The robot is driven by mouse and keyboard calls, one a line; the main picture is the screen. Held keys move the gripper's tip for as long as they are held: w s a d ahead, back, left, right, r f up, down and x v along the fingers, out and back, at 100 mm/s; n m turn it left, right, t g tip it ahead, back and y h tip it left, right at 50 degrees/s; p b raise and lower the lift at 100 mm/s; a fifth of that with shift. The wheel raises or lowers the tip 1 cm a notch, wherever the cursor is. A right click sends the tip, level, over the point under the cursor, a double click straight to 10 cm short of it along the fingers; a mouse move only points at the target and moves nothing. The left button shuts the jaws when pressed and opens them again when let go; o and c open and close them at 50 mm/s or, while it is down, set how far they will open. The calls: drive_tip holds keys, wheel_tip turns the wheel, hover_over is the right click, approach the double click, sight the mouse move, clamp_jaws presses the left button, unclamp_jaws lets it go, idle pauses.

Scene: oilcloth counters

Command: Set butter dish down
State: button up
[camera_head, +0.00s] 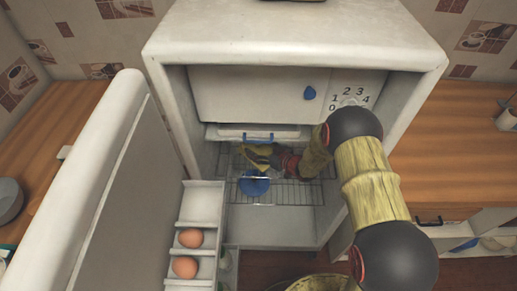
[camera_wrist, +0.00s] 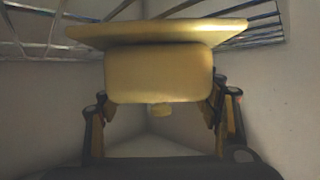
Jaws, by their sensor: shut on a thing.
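The yellow butter dish (camera_wrist: 160,75) fills the middle of the wrist view, with a wide flat plate, a boxy lid and a small round knob. In that view the plate is toward the top and the knob toward the bottom. My gripper (camera_wrist: 160,98) has a finger on each side of the lid and is shut on it. In the head view my gripper (camera_head: 279,161) reaches into the open fridge, and the dish (camera_head: 259,154) shows only partly, above the wire shelf (camera_head: 297,194). I cannot tell whether the plate touches the shelf.
A blue round item (camera_head: 254,184) is on the wire shelf, near the dish. The shelf's right part looks clear.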

drive_tip(key=shift+f, duration=0.1)
drive_tip(key=o, duration=1.6)
drive_tip(key=shift+o, duration=0.2)
drive_tip(key=shift+s+d+r, duration=0.15)
drive_tip(key=shift+d+r, duration=0.05)
drive_tip(key=p+v, duration=0.3)
drive_tip(key=v, duration=0.8)
drive_tip(key=shift+s, duration=0.25)
drive_tip(key=shift+d, duration=0.15)
